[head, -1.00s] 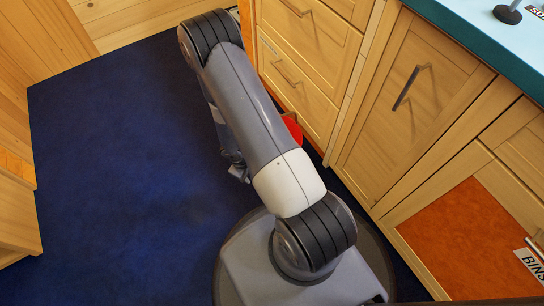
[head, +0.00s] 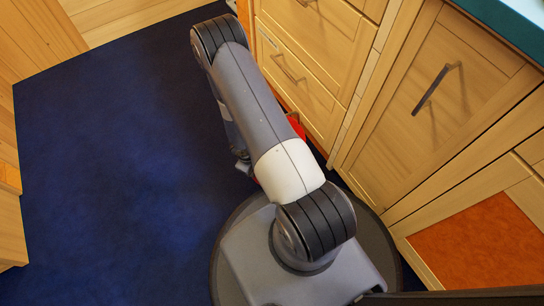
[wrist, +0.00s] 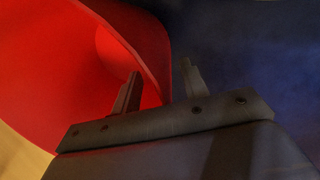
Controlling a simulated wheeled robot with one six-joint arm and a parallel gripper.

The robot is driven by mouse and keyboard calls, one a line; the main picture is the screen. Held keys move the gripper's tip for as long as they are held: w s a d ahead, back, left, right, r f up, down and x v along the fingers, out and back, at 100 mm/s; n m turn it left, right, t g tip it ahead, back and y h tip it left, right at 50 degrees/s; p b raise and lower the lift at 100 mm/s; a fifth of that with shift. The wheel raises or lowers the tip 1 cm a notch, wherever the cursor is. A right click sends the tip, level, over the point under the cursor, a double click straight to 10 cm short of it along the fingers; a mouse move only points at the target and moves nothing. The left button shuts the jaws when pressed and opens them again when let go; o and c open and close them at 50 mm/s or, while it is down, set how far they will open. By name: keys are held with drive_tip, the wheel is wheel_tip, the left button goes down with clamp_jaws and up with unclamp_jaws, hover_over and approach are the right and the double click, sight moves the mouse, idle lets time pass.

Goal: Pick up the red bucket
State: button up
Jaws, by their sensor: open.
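The red bucket (wrist: 60,75) fills the upper left of the wrist view, with its open mouth and curved rim showing. In the head view only a small red piece of the bucket (head: 296,126) shows between my arm and the drawers; my arm hides most of it. My gripper (wrist: 160,88) is open in the wrist view. Its left finger overlaps the inside of the bucket and its right finger stands outside, against the dark blue floor. The bucket's edge appears between the fingers; I cannot tell whether either touches it.
Wooden drawers (head: 300,75) and a cupboard door with a metal handle (head: 432,90) stand close on the right. An orange panel (head: 475,248) is at lower right. The blue carpet (head: 110,170) is clear on the left, with wooden furniture (head: 8,225) at the left edge.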

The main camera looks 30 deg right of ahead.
drive_tip(key=shift+f, duration=0.2)
drive_tip(key=shift+c, duration=0.4)
clamp_jaws()
idle(0.9)
